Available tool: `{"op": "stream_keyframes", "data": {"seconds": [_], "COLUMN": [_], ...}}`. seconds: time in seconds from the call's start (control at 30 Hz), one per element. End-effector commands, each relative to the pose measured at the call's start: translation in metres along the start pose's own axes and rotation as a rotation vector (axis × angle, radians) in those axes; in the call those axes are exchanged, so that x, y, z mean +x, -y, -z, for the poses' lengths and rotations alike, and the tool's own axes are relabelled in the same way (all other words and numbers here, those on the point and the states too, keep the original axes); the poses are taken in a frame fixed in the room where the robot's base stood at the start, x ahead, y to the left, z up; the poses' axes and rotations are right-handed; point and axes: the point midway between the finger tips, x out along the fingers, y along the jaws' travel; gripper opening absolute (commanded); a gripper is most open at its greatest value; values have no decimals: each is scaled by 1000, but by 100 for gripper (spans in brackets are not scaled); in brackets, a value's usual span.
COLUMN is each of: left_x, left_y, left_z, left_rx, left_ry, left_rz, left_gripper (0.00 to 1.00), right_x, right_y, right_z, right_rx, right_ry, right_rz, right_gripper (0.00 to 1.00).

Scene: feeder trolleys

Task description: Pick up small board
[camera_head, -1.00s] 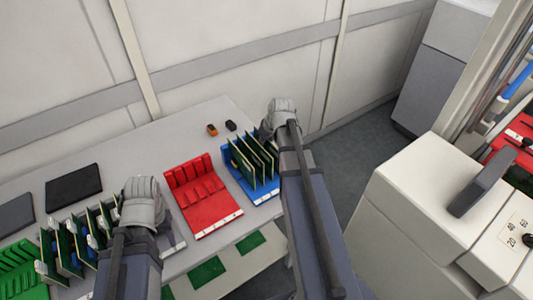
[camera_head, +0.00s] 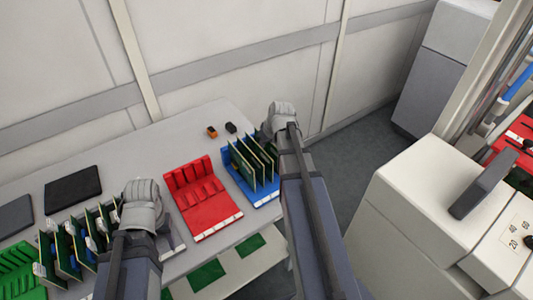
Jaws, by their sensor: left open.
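Several upright green circuit boards stand in a blue rack (camera_head: 268,197) on the table. More upright green boards (camera_head: 68,251) with pale parts stand in a row at the table's left; I cannot tell which is the small board. My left gripper (camera_head: 141,204) is over the right end of that left row, beside the red rack. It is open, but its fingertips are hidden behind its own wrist. My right gripper (camera_head: 282,117) is just beyond and right of the blue rack. Its jaws are hidden by its own housing.
An empty red rack (camera_head: 208,203) lies between the two groups of boards. A green rack (camera_head: 14,268) is at the far left. Dark flat pads (camera_head: 73,190) and small orange and black pieces (camera_head: 212,132) lie behind. A white machine (camera_head: 420,205) stands right.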

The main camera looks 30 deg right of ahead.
Motion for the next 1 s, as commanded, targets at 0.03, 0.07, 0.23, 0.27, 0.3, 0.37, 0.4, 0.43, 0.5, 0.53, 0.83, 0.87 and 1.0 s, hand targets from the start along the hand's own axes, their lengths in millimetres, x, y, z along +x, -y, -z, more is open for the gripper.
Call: {"op": "stream_keyframes", "data": {"seconds": [0.03, 0.07, 0.23, 0.27, 0.3, 0.37, 0.4, 0.43, 0.5, 0.53, 0.83, 0.87, 1.0], "left_x": [0, 0, 0, 0, 0, 0, 0, 0, 0, 0, -1, -1, -4], "left_y": [0, 0, 0, 0, 0, 0, 0, 0, 0, 0, 0, 0, 0], "left_z": [0, 0, 0, 0, 0, 0, 0, 0, 0, 0, 0, 0, 0], "left_rx": [0, 0, 0, 0, 0, 0, 0, 0, 0, 0, 0, 0, 0], "left_ry": [0, 0, 0, 0, 0, 0, 0, 0, 0, 0, 0, 0, 0], "left_rz": [0, 0, 0, 0, 0, 0, 0, 0, 0, 0, 0, 0, 0], "left_gripper": [50, 50, 50, 50, 50, 50, 50, 50, 50, 50, 50, 50, 50], "right_x": [0, 0, 0, 0, 0, 0, 0, 0, 0, 0, 0, -1, -4], "right_y": [-1, -1, -2, -2, -3, -3, -4, -4, -4, -4, -6, -6, -6], "right_z": [0, 0, 0, 0, 0, 0, 0, 0, 0, 0, 1, 1, 2], "right_rx": [0, 0, 0, 0, 0, 0, 0, 0, 0, 0, 1, 2, 2], "right_ry": [0, 0, -1, -1, -1, -1, -1, -1, -2, -2, -3, -3, -3], "right_rz": [-3, -3, -5, -6, -7, -8, -8, -9, -10, -11, -12, -12, -12], "right_gripper": [16, 13, 0, 0, 0, 0, 0, 0, 0, 0, 0, 0, 0]}}
